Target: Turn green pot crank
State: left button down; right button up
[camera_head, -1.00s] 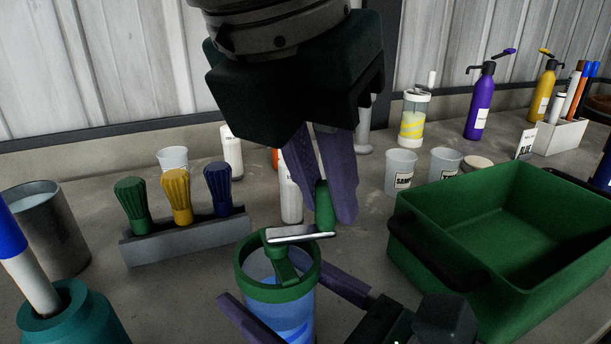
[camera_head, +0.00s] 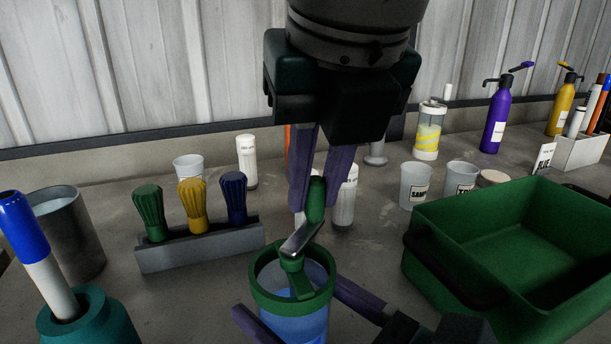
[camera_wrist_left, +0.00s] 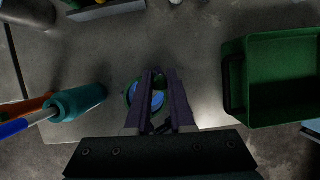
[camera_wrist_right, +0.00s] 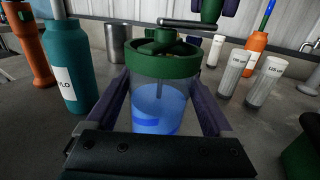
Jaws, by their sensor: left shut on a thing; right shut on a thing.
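The green pot (camera_head: 293,310) is a clear vessel with blue contents and a green rim; it stands upright at the lower middle of the head view. Its crank has a metal arm (camera_head: 302,239) and an upright green handle (camera_head: 316,200). My left gripper (camera_head: 313,203) comes from above and is shut on the crank handle. My right gripper (camera_wrist_right: 162,110) is shut around the pot's body, one finger on each side, below the green rim. In the left wrist view the pot (camera_wrist_left: 148,96) is partly hidden by the left fingers.
A green bin (camera_head: 510,240) stands close on the right. A rack (camera_head: 200,246) with green, yellow and blue brush-like tools stands left. A teal bottle (camera_head: 87,322) with a blue-tipped marker is front left. White bottles (camera_head: 345,205) stand just behind the crank.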

pick_arm(q)
jog(key=shift+w+a+n+g+y, duration=0.1)
jog(key=shift+a+n+g+y, duration=0.25)
jog(key=shift+n, duration=0.9)
jog(key=shift+w+a+n+g+y, duration=0.15)
jog(key=shift+a+n+y, duration=0.3)
jog(key=shift+n, duration=0.75)
jog(key=shift+a+n+g+y, duration=0.3)
jog(key=shift+a+n+y, duration=0.1)
jog(key=shift+n, duration=0.85)
jog(key=c, duration=0.8)
grip_release()
jog(key=shift+o, duration=0.2)
jog(key=v, duration=1.2)
jog(key=shift+a, duration=0.1)
